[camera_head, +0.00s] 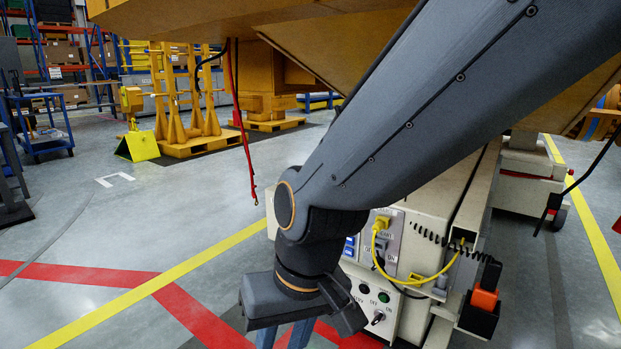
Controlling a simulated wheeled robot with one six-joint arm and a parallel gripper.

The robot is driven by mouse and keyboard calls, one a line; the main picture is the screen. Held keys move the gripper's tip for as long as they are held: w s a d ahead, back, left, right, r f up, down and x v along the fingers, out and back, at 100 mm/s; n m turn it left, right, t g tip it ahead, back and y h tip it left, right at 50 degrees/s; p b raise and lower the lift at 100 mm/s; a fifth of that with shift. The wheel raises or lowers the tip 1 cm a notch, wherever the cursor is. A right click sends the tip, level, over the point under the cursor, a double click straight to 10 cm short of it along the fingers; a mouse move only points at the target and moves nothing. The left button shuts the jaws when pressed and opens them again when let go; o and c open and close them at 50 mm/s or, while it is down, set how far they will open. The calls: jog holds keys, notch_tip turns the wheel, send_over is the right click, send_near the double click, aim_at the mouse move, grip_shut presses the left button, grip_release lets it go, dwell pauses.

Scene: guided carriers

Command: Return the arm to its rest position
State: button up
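My grey arm (400,120) reaches from the upper right down to the lower middle of the head view. My gripper (285,337) hangs at its end at the bottom edge, pointing down. Two bluish fingers show in part, and the picture's edge cuts off their tips. I see nothing held between the visible parts. The gripper is in front of and left of the cream carrier's control panel (386,262); I cannot tell whether it touches the carrier.
A yellow cable (443,277) is plugged into the panel, near a key switch and an orange-black part (485,299). A red cord (243,135) hangs left. Open floor with red and yellow lines lies left.

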jog(key=s+d+r+n, duration=0.1)
jog(key=s+d+r, duration=0.1)
jog(key=s+d, duration=0.25)
jog(key=d+r+m+h+p, duration=0.1)
jog(key=d+r+m+p, duration=0.2)
jog(key=d+r+p, duration=0.6)
jog(key=d+r+m+h+p, duration=0.1)
jog(key=d+r+m+p, duration=0.1)
jog(key=d+r+p, duration=0.8)
notch_tip(320, 180, up, 6)
jog(key=p, duration=1.4)
jog(key=shift+s+m+g, duration=0.15)
jog(key=shift+m+g, duration=0.25)
